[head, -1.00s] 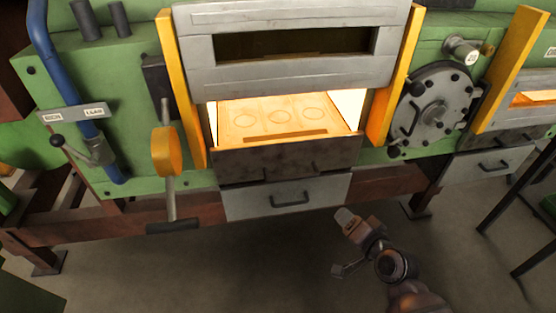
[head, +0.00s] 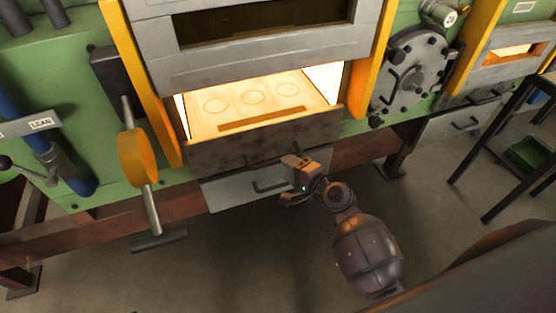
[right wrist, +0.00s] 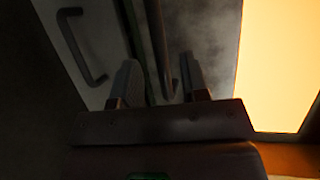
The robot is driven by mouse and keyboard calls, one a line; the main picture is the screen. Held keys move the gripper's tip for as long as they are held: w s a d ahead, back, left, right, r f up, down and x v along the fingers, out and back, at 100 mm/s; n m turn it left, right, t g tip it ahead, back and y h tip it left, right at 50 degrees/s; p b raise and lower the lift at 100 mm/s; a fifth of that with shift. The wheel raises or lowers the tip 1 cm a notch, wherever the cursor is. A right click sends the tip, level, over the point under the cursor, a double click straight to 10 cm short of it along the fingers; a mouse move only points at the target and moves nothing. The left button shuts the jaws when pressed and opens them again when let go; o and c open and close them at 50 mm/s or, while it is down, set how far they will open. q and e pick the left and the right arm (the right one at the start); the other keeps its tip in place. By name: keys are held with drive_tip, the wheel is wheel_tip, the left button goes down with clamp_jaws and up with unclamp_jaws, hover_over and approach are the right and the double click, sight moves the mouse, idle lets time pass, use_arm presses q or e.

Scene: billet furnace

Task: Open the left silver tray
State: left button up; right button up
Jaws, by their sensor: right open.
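The left silver tray (head: 228,192) is a grey drawer front below the glowing furnace opening, and it looks closed. Its dark bar handle (head: 264,187) is just left of my right gripper (head: 283,180), which partly covers the tray's right side. The right gripper is open, with nothing seen held. In the right wrist view the gripper (right wrist: 160,78) has its two fingers apart over the dark sill. The tray (right wrist: 35,12) and its handle (right wrist: 82,45) lie left of both fingers. A dark bar shows between the fingers. My left gripper is not in view.
The bright furnace opening (head: 250,98) and its dark lower sill (head: 225,150) are just above the tray. A second silver tray (head: 440,132) is at the right. A lever with a yellow disc (head: 137,157) hangs at left. The floor below is clear.

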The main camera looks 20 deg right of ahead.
drive_tip(key=shift+x, duration=2.4)
drive_tip(key=shift+c, duration=0.5)
clamp_jaws()
